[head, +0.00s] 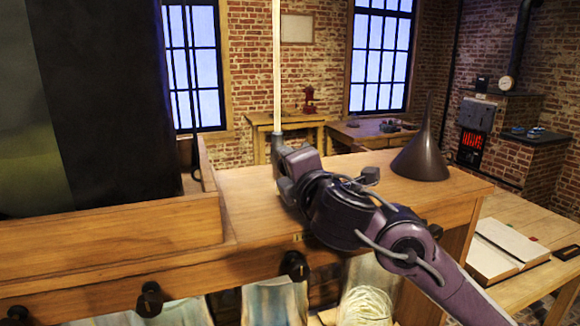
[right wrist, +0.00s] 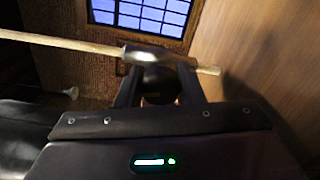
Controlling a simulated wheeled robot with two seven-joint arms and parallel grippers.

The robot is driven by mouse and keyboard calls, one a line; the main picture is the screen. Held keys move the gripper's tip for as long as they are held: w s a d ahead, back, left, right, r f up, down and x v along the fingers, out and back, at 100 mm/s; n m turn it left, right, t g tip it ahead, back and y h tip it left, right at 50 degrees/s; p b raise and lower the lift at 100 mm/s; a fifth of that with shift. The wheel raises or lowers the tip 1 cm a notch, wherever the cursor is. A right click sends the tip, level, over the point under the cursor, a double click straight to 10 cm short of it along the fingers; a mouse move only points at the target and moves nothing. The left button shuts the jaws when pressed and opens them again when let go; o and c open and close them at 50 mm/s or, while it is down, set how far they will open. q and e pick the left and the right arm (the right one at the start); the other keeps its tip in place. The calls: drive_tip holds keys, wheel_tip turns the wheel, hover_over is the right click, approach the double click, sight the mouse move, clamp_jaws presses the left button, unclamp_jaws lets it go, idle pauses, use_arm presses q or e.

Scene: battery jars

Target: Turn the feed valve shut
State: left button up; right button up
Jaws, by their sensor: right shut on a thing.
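My right arm comes in from the lower right over the wooden bench. Its gripper (head: 283,168) is shut on the dark fitting (right wrist: 145,53) of a long pale rod (head: 277,65). The rod stands upright above the bench in the head view. In the right wrist view the rod (right wrist: 65,42) crosses in front of the fingers, and a dark rounded piece (right wrist: 158,80) shows between them. Dark knobs or taps (head: 293,265) (head: 150,298) stick out of the bench front below. I cannot tell which part is the feed valve. My left gripper is out of view.
A dark cone-shaped funnel (head: 420,160) stands on the bench's right end. A large dark block (head: 110,100) stands behind a wooden ledge at left. A lower table with an open book (head: 500,250) is at right. Bare bench top lies between arm and funnel.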

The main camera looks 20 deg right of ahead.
drive_tip(key=shift+f+m, duration=0.1)
drive_tip(key=shift+m, duration=1.5)
drive_tip(key=o, duration=0.9)
drive_tip(key=shift+o, duration=0.2)
drive_tip(key=s+p, duration=0.1)
drive_tip(key=s, duration=0.7)
drive_tip(key=shift+d, duration=0.15)
drive_tip(key=shift+w, duration=0.1)
drive_tip(key=shift+f, duration=0.1)
